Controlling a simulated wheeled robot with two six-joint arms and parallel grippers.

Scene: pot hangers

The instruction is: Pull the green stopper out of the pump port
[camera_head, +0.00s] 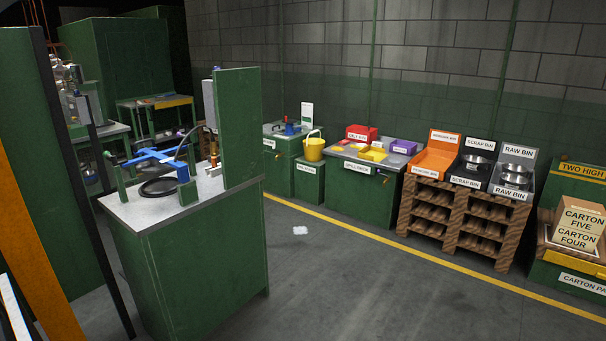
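I cannot make out a green stopper or a pump port in this view. A small blue and red fixture (289,129) stands on a far green bench (279,150) against the wall; it is too small to tell what it is. Neither of my grippers is in view.
A near green workbench (202,255) with a blue clamp (160,154) and upright panel (238,128) stands left of centre. A yellow bucket (314,147), spill bench (371,190) and labelled bins (477,168) line the wall. Open floor (370,285) lies right of the workbench; a white scrap (300,230) lies there.

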